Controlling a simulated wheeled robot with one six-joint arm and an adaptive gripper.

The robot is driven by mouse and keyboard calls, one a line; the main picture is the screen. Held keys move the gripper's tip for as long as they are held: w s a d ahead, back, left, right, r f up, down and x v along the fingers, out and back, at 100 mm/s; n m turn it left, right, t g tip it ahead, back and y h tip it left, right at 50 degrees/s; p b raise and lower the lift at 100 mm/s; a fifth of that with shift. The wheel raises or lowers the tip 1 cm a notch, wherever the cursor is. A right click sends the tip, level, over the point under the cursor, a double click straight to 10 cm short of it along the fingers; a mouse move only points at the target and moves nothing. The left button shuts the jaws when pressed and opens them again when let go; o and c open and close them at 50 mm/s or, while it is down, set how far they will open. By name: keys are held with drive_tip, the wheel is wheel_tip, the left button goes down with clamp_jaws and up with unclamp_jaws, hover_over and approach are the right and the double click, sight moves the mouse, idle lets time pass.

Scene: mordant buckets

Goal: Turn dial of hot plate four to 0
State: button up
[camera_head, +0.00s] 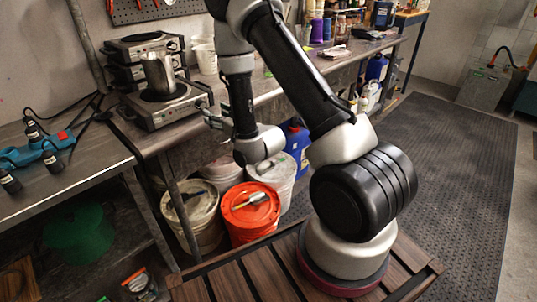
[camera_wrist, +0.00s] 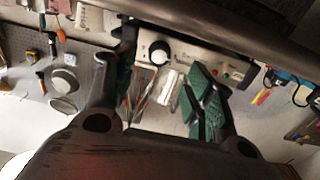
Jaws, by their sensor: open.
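A hot plate (camera_head: 165,108) stands at the bench edge with a metal pitcher (camera_head: 158,74) on top. More hot plates (camera_head: 140,50) are stacked behind it. In the wrist view, a pale hot plate front panel (camera_wrist: 205,62) carries a round dial (camera_wrist: 160,51) with a white face and dark rim, and a small red light. I cannot read the dial's marks or a plate number. My gripper (camera_head: 212,118) is in front of the front hot plate's right end. In the wrist view my gripper (camera_wrist: 160,75) is open and empty, its green-padded fingers either side of the dial, apparently not touching it.
A white tub (camera_head: 205,58) stands right of the hot plates on the bench. Below are an orange-lidded bucket (camera_head: 250,212), white buckets (camera_head: 192,215) and a blue jug (camera_head: 298,145). The matted floor (camera_head: 450,160) at right is clear.

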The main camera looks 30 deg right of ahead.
drive_tip(key=s+d+f+g+h, duration=0.1)
drive_tip(key=s+f+g, duration=0.25)
drive_tip(key=f, duration=0.35)
drive_tip(key=s+d+f+g+h, duration=0.1)
drive_tip(key=s+f+g+h, duration=0.15)
drive_tip(key=f+g, duration=0.4)
drive_tip(key=s+d+r+g+h, duration=0.1)
drive_tip(key=s+d+r+g, duration=0.2)
drive_tip(key=s, duration=0.4)
drive_tip(key=s+d+r+m+g+h, duration=0.1)
drive_tip(key=s+d+r+g, duration=0.2)
drive_tip(key=s, duration=0.4)
drive_tip(key=shift+s+d+r+m, duration=0.2)
drive_tip(key=shift+d+r+m, duration=0.15)
drive_tip(key=shift+r, duration=0.25)
drive_tip(key=s+d+r+t, duration=0.1)
drive_tip(key=s+r, duration=0.4)
drive_tip(key=r, duration=0.3)
drive_tip(key=s+d+r+m+t, duration=0.1)
drive_tip(key=s+r, duration=0.4)
drive_tip(key=r, duration=0.4)
drive_tip(key=s+d+r+m+t, duration=0.1)
drive_tip(key=s+d+r, duration=0.1)
drive_tip(key=s+r, duration=0.4)
wheel_tip(320, 180, up, 3)
drive_tip(key=shift+r, duration=0.1)
